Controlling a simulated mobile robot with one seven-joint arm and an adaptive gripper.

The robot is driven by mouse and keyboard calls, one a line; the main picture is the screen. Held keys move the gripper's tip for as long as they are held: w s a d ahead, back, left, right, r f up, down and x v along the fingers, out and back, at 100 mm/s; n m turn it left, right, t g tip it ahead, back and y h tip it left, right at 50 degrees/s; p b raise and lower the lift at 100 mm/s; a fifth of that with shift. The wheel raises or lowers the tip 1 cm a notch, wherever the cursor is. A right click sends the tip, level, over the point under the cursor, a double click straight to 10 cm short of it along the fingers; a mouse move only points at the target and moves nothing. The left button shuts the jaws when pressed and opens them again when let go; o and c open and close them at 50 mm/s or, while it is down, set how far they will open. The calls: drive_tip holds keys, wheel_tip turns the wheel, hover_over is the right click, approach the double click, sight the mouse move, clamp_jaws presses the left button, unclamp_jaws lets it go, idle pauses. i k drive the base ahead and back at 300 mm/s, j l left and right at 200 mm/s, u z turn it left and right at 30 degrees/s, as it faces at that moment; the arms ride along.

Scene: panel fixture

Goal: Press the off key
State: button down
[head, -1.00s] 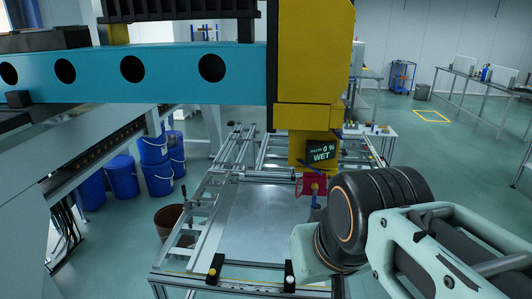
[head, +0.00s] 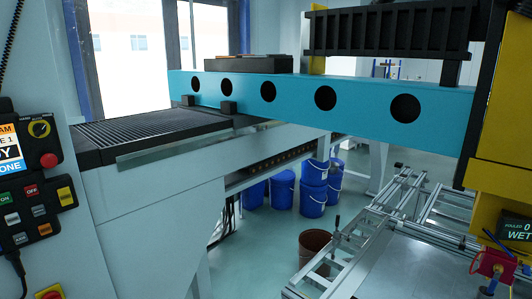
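The off key (head: 31,191) is a small red key with a pale label, at the far left of the head view. It sits on a dark control panel (head: 45,212) fixed to a pale machine column. A green key (head: 5,198), partly cut by the picture edge, is to its left, and a yellow key (head: 65,195) is to its right. Below are several grey keys and an orange one. My gripper and arm are not in view.
Above the keys are a screen (head: 9,150), cut off by the left edge, and a red mushroom button (head: 48,160). A teal gantry beam (head: 300,97) crosses the middle. Blue buckets (head: 313,190) and a brown bucket (head: 314,248) stand on the floor beyond the machine.

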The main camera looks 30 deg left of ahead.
sight(31, 191)
drive_tip(key=u, duration=2.65)
drive_tip(key=i+j+z, duration=0.3)
drive_tip(key=j, duration=0.3)
drive_tip(key=i+j+z, duration=0.15)
drive_tip(key=i+j, duration=0.15)
drive_tip(key=i+j+z, duration=0.1)
drive_tip(key=j, duration=0.3)
drive_tip(key=i+j+z, duration=0.15)
drive_tip(key=j, duration=0.25)
drive_tip(key=i+j+z, duration=0.15)
drive_tip(key=j, duration=0.25)
